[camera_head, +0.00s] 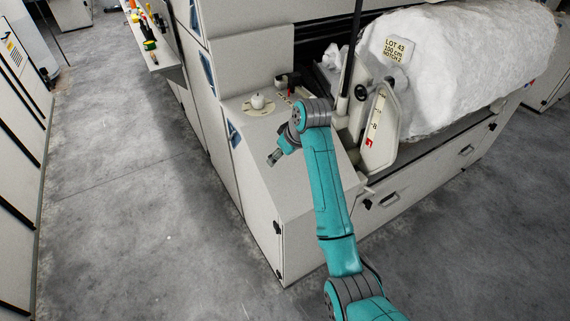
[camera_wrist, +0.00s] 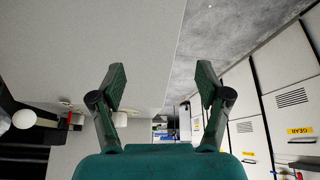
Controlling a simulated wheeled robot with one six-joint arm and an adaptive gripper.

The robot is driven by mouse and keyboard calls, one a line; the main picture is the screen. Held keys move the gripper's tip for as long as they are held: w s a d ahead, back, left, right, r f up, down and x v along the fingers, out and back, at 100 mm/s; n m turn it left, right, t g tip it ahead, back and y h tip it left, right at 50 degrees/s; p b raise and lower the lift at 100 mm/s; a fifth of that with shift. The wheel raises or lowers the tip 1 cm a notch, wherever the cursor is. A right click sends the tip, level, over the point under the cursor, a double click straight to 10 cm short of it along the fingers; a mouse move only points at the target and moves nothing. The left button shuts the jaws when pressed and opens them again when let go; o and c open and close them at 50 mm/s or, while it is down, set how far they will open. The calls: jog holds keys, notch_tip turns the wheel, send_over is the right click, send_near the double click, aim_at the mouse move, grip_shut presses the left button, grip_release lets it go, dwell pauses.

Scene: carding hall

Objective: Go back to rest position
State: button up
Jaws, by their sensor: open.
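My gripper (camera_wrist: 162,86) is open in the wrist view, its two dark green fingers spread wide with nothing between them. Behind the fingers are a plain pale machine panel (camera_wrist: 85,45) and grey floor. In the head view my gripper (camera_head: 275,157) hangs at the end of the bent teal arm. It shows small over the sloping front of the pale machine housing (camera_head: 280,190), below a white knob (camera_head: 258,100) on a round dial. I cannot tell the exact gap between gripper and housing.
A large white fibre roll (camera_head: 470,60) with a "LOT 43" label (camera_head: 396,50) lies right of the arm, beside a lever and a notched plate (camera_head: 380,130). A shelf with tools (camera_head: 150,45) is at the upper left. The grey floor aisle (camera_head: 120,200) is clear.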

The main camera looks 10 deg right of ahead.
jog(key=shift+s+f, duration=0.4)
jog(key=shift+s, duration=0.05)
jog(key=s+d+f+m+t+h, duration=0.1)
jog(key=s+d+f+m+t, duration=0.15)
jog(key=s+f, duration=1.7)
jog(key=s+f+m+t, duration=0.2)
jog(key=s+t, duration=0.1)
jog(key=s, duration=1.2)
jog(key=s+d+r+m+t, duration=0.1)
jog(key=s+r+t, duration=0.1)
jog(key=s+r, duration=0.7)
jog(key=s+d+r+t+h, duration=0.1)
jog(key=s+r+t, duration=0.1)
jog(key=s+r, duration=0.7)
jog(key=s, duration=0.6)
jog(key=shift+s+r+m+h, duration=0.3)
jog(key=shift+s+r+m, duration=0.05)
